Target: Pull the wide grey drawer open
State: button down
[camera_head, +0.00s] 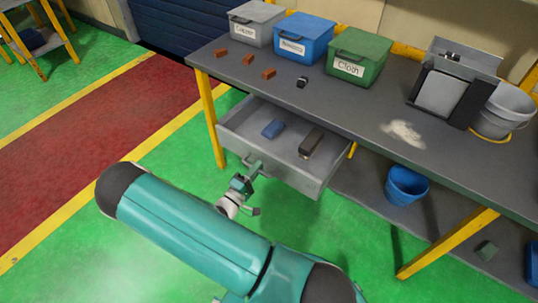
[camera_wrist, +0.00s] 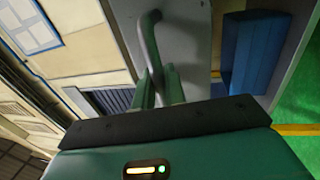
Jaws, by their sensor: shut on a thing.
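The wide grey drawer (camera_head: 230,126) hangs under the left part of the dark workbench and stands pulled out. A blue block (camera_head: 273,128) and a dark brown brush-like thing (camera_head: 311,142) lie in it. My gripper (camera_head: 256,170) is at the drawer's front, shut on its handle (camera_head: 248,160). In the wrist view the grey bar handle (camera_wrist: 150,35) runs down between the fingers of my gripper (camera_wrist: 160,88), with the grey drawer front (camera_wrist: 183,40) behind it.
On the workbench (camera_head: 345,112) stand a grey bin (camera_head: 256,24), a blue bin (camera_head: 303,40) and a green bin (camera_head: 357,58), with several orange-brown blocks (camera_head: 269,73). A blue bucket (camera_head: 405,186) is below. Green floor before the drawer is clear.

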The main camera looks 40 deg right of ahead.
jog(key=r+v, duration=0.1)
jog(key=v, duration=0.5)
jog(key=shift+a, duration=0.4)
jog(key=shift+s+r, duration=0.1)
jog(key=c, duration=1.6)
grip_release()
jog(key=shift+o, duration=0.2)
jog(key=v, duration=1.3)
jog(key=shift+a, duration=0.35)
